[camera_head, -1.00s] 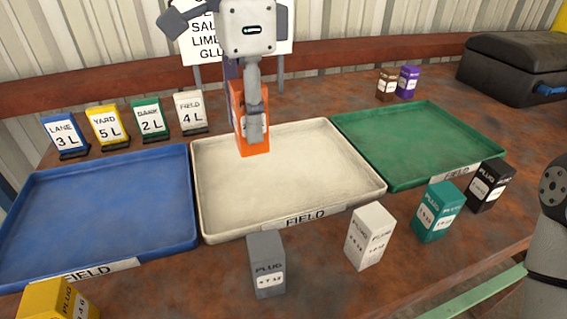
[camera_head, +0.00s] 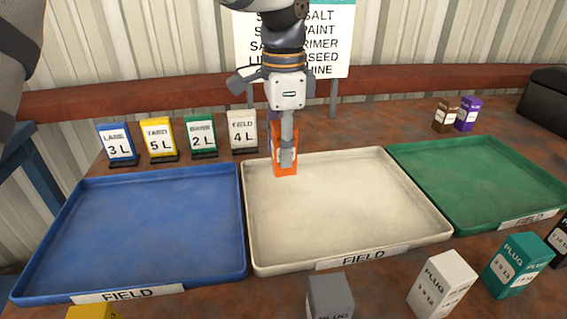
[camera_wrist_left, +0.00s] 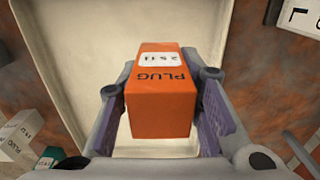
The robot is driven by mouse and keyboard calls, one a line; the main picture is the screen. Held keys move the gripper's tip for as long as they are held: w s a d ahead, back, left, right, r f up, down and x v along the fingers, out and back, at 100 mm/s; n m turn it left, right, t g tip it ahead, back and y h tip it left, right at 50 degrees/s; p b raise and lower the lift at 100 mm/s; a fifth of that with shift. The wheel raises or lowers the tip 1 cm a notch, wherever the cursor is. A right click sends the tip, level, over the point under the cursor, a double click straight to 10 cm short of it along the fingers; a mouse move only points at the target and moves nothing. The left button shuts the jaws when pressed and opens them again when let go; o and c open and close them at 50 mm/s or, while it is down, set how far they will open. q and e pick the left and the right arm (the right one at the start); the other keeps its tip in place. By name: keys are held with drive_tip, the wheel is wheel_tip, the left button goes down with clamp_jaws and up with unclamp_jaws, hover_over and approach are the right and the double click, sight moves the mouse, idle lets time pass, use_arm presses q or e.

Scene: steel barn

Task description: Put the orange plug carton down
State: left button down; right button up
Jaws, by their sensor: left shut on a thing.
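My left gripper (camera_head: 287,157) is shut on the orange plug carton (camera_head: 280,171), upright in the head view. The carton shows against the back left part of the cream tray (camera_head: 350,247), labelled FIELD; I cannot tell whether its base touches the tray. In the left wrist view the carton (camera_wrist_left: 162,110) sits between both fingers, its PLUG label facing the camera, with the cream tray (camera_wrist_left: 75,40) behind it. My right gripper is not in view.
A blue tray (camera_head: 150,235) lies left of the cream tray, a green tray (camera_head: 470,175) right. Number signs including FIELD 4 L (camera_head: 243,130) stand behind. Grey (camera_head: 330,295), white (camera_head: 442,285) and teal (camera_head: 515,262) cartons stand in front. The cream tray is otherwise bare.

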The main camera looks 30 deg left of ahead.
use_arm(q)
drive_tip(key=f, duration=0.3)
drive_tip(key=a+f, duration=0.1)
drive_tip(key=shift+w+f, duration=0.25)
drive_tip(key=shift+w, duration=0.1)
drive_tip(key=shift+f, duration=0.1)
drive_tip(key=c, duration=1.1)
unclamp_jaws()
wheel_tip(320, 180, up, 12)
drive_tip(key=shift+r, duration=0.1)
drive_tip(key=shift+s, duration=0.1)
